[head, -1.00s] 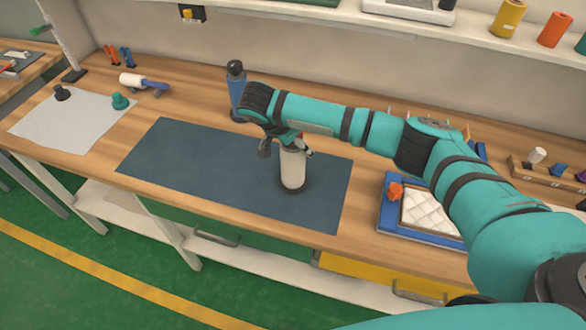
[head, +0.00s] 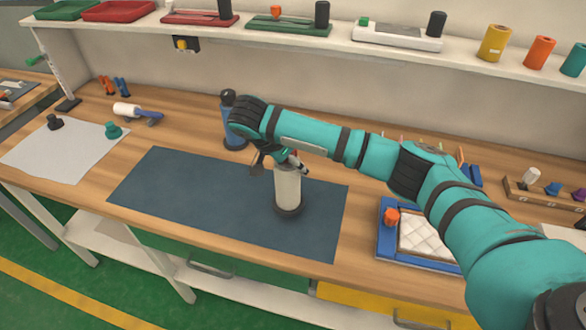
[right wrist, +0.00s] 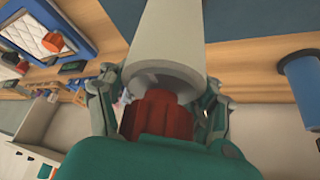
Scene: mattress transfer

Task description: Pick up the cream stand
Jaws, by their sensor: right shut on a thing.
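The cream stand (head: 287,187), a pale upright cylinder with a dark round base, stands on the dark blue mat (head: 190,190). My right gripper (head: 279,165) is at its upper end and shut on it. In the right wrist view the cream stand (right wrist: 168,35) runs away from the gripper (right wrist: 162,90), with a finger on each side. A red part (right wrist: 157,112) shows between the fingers, close to the stand's near end. I cannot tell whether the base touches the mat. My left gripper is out of view.
A blue bottle-like object (head: 234,125) with a black top stands behind the mat, close to my right wrist. A blue tray (head: 386,245) with a white quilted pad lies to the right. The mat's left part is clear.

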